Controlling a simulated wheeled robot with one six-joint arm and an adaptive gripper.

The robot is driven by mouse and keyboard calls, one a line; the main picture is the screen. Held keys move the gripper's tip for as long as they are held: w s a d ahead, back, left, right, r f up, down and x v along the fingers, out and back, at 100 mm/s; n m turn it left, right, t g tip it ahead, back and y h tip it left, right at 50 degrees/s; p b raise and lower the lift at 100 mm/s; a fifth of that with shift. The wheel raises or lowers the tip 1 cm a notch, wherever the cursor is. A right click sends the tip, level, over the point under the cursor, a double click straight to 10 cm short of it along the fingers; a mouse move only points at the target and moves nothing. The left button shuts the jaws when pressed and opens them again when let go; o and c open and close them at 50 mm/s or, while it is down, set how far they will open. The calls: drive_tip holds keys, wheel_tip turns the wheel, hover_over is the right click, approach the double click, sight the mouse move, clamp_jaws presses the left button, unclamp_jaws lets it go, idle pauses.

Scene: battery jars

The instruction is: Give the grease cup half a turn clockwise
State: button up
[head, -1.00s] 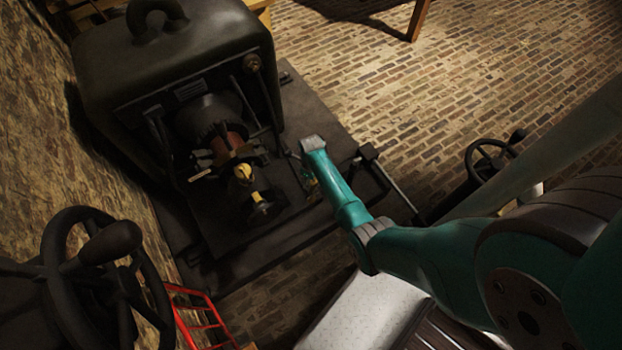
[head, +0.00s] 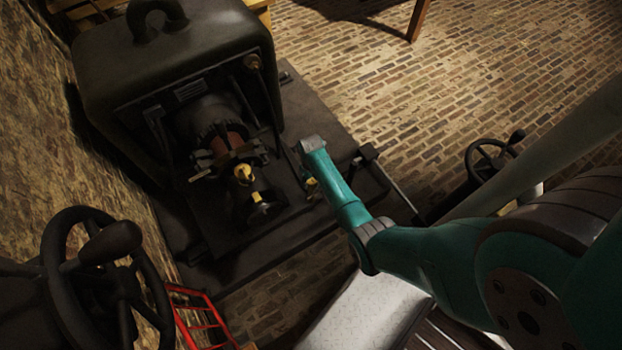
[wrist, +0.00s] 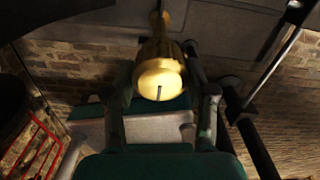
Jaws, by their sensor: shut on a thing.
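The grease cup (wrist: 160,78) is a yellow brass cup with a rounded end facing the wrist camera. A short dark line on that end runs nearly upright. My gripper (wrist: 160,88) has a finger on each side of the cup and is shut on it. In the head view a small yellow bit (head: 312,184) shows beside the end of my teal arm, low on the dark machine's right side; my fingers are mostly hidden there.
A dark machine (head: 180,60) with a domed housing stands on a dark base plate (head: 325,115). Brass-tipped parts (head: 243,174) sit at its open front. A handwheel (head: 490,160) stands to the right, and a red rack (head: 200,318) at lower left. Brick floor is clear at upper right.

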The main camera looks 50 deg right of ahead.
drive_tip(key=o, duration=1.2)
drive_tip(key=shift+c, duration=0.2)
drive_tip(key=shift+r, duration=0.1)
wheel_tip(320, 180, up, 12)
